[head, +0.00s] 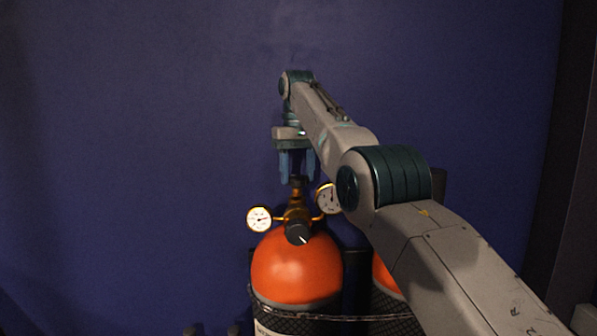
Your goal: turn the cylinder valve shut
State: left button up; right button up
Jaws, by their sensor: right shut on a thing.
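An orange gas cylinder (297,268) stands upright at the lower middle of the head view. A brass valve body (297,213) with two round gauges sits on its top. A small dark valve knob (298,181) tops the brass body, and a larger black knob (298,235) faces me lower down. My right gripper (298,180) points straight down from above, with its blue fingers on either side of the top valve knob, shut on it. The exact finger contact is too small to make out. My left gripper is not in view.
A left gauge (259,219) and a right gauge (328,198) stick out beside the valve. A second orange cylinder (383,276) stands to the right, partly hidden by my right arm. A chain (335,318) runs across the cylinders. A dark blue wall (130,150) is behind; the left side is clear.

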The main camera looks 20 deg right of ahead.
jog(key=m, duration=0.6)
jog(key=shift+r, duration=0.3)
jog(key=shift+m, duration=0.3)
jog(key=o, duration=1)
jog(key=shift+w+f, duration=0.1)
jog(key=shift+w, duration=0.05)
jog(key=shift+c, duration=0.2)
jog(key=shift+f, duration=0.15)
